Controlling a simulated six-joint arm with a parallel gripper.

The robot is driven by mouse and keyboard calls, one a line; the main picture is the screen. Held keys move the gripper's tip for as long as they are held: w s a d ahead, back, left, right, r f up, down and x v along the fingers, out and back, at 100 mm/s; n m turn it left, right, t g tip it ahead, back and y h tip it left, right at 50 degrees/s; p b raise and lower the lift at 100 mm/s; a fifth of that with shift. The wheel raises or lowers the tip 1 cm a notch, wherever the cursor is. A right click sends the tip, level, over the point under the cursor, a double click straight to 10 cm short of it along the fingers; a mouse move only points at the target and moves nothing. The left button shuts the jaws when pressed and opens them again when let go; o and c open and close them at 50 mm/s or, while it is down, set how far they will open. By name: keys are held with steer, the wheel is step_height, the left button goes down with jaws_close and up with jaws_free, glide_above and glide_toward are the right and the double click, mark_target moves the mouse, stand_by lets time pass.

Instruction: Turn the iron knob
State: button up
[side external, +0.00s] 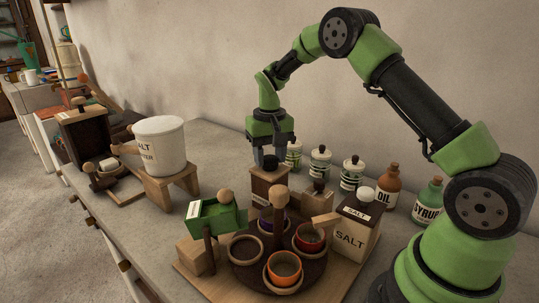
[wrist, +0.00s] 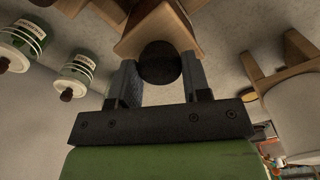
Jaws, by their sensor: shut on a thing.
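The iron knob (side external: 270,161) is small, dark and round. It sits on top of a wooden-topped box (side external: 268,182) with a dark front and a pale label. My gripper (side external: 271,157) points down from above, with its fingers on either side of the knob and shut on it. In the wrist view the dark round knob (wrist: 160,62) fills the space between the two grey fingers, with the wooden box top (wrist: 155,32) behind it. The knob's turned angle cannot be told.
Striped jars (side external: 320,162) and oil and syrup bottles (side external: 387,190) stand along the wall. In front is a round dark tray (side external: 250,275) with bowls and a wooden post. A salt box (side external: 355,228) stands right; a white container (side external: 160,145) on a wooden stand is left.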

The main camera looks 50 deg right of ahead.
mark_target(270, 158)
steer(key=m, duration=0.4)
steer(key=shift+m, duration=0.4)
steer(key=m, duration=0.4)
steer(key=shift+m, duration=0.4)
steer(key=shift+r, duration=0.1)
steer(key=o, duration=0.9)
step_height(270, 158, up, 9)
steer(key=shift+f, duration=0.1)
steer(key=shift+r, duration=0.55)
